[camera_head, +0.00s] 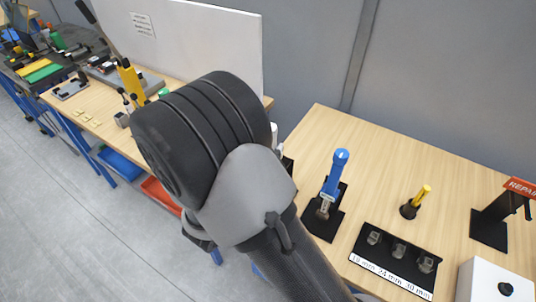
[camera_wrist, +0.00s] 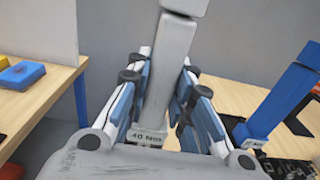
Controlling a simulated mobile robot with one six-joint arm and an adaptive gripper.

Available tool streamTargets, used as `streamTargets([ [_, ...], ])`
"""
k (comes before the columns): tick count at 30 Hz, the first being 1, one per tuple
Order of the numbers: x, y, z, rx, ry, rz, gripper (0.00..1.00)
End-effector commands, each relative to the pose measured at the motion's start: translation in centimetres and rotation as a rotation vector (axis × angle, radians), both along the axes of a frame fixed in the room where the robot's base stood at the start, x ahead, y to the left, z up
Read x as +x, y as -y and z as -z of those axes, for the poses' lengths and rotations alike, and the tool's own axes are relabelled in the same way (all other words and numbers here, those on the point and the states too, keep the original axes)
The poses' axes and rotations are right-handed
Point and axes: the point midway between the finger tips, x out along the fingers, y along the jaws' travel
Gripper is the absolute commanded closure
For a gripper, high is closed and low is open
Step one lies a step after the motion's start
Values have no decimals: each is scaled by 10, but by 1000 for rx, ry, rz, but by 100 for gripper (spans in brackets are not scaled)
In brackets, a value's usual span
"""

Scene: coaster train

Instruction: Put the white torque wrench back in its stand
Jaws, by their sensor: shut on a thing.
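The white torque wrench (camera_wrist: 172,60) is light grey-white and runs up through the middle of the wrist view, leaning slightly. My gripper (camera_wrist: 163,92) is shut on it, with blue-padded fingers on both sides. A "40 Nm" label (camera_wrist: 149,137) shows at the low end of its visible part; what lies below is hidden by my gripper body. In the head view my arm covers most of the gripper, and only a small white piece (camera_head: 274,130) shows beside it. A black edge (camera_head: 288,165) shows beside my arm, possibly a stand; I cannot tell whether the wrench touches it.
A blue torque wrench (camera_head: 335,173) stands upright in a black stand (camera_head: 325,228) to the right. Farther right are a black socket tray (camera_head: 365,262), a yellow-handled tool (camera_head: 421,196), a "REPAIR" sign (camera_head: 521,188) and a white box (camera_head: 497,283). The table's back is clear.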

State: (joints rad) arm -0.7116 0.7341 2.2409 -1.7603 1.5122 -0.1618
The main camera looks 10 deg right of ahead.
Motion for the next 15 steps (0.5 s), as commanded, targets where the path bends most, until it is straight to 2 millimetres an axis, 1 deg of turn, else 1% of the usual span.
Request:
streamTargets([
  [15,11,8,-2,-1,4,1,100],
])
